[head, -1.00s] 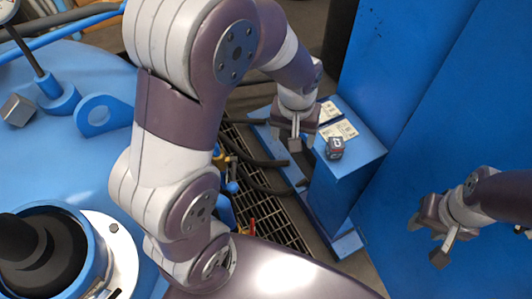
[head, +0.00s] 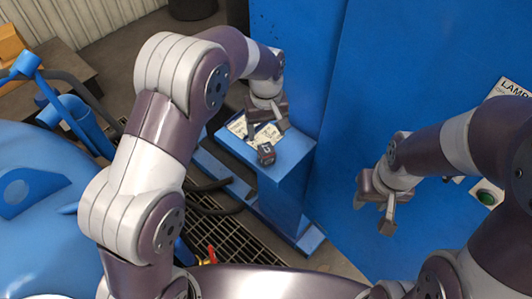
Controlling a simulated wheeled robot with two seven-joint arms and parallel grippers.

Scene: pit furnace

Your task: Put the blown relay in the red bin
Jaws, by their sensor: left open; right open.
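A small dark cube with a white mark, apparently the relay (head: 266,154), sits on top of the blue pedestal (head: 289,151). I cannot tell from its look whether it is blown. My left gripper (head: 267,131) is open and empty, just behind and above the relay in the picture, over the pale paper labels. My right gripper (head: 373,217) is open and empty, in front of the blue cabinet and well to the right of the pedestal. No red bin shows in this view.
The tall blue cabinet (head: 420,75) stands close behind and right of the pedestal. It carries a green button (head: 487,197) and a lamp label (head: 512,88). A blue rounded vessel (head: 40,225) fills the left. Dark hoses lie on the floor grating (head: 235,240).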

